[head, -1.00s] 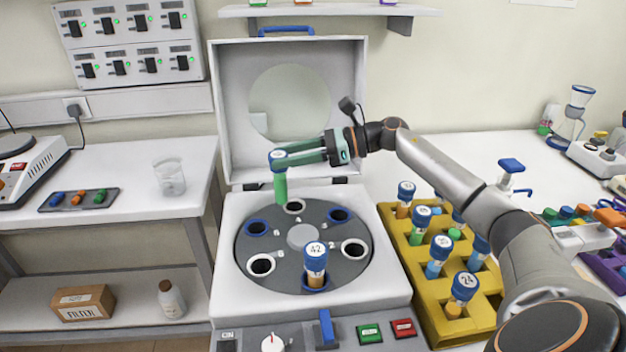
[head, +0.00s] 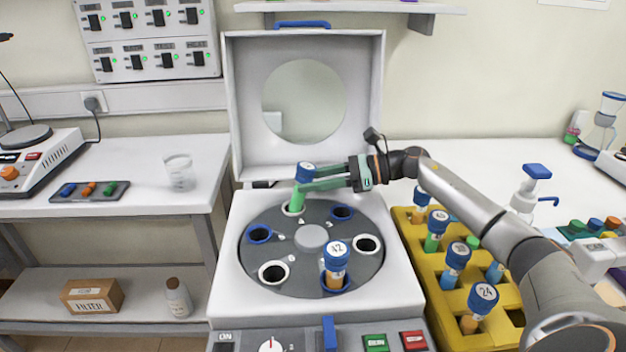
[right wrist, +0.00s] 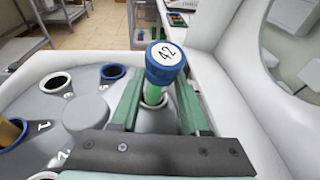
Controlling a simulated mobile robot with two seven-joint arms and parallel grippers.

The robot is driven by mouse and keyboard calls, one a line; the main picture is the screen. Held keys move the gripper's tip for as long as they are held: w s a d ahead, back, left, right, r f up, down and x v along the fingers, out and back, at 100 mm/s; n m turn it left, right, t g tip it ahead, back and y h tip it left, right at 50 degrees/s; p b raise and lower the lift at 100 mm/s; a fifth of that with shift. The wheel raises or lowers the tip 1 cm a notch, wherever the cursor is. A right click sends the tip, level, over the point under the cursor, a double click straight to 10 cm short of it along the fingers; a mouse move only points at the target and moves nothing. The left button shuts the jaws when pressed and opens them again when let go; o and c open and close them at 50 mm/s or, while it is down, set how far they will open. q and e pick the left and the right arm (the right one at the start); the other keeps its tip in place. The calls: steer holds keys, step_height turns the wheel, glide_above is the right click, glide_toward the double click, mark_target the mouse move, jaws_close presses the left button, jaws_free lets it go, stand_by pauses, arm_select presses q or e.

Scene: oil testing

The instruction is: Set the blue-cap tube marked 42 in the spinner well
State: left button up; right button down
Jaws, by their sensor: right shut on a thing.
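A blue-cap tube with green contents (head: 298,198) stands at the white-rimmed back well of the spinner rotor (head: 312,215). Its cap shows 42 in the right wrist view (right wrist: 165,58). Its lower end is within the well's rim and it leans slightly; how deep it sits is hidden. My right gripper (head: 308,184) is shut on this tube below the cap, with its fingers either side of it in the right wrist view (right wrist: 155,98). A second blue-cap tube marked 42, with orange contents (head: 336,265), stands in the blue-rimmed front well. My left gripper is not in view.
The spinner lid (head: 238,110) stands open behind the rotor. Other wells with blue or white rims are empty. A yellow rack (head: 421,270) with several blue-cap tubes, one marked 24 (head: 482,300), is at the right. A glass beaker (head: 180,172) stands on the left bench.

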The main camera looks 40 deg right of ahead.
steer(key=shift+c, duration=1.7)
jaws_free()
steer(key=shift+r, duration=0.2)
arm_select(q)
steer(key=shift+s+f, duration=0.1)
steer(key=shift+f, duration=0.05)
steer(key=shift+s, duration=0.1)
arm_select(e)
steer(key=shift+r, duration=0.2)
arm_select(q)
steer(key=b, duration=0.1)
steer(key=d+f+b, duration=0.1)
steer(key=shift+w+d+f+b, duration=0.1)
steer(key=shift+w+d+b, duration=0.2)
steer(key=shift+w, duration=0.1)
arm_select(e)
steer(key=v, duration=1.2)
steer(key=shift+f, duration=0.15)
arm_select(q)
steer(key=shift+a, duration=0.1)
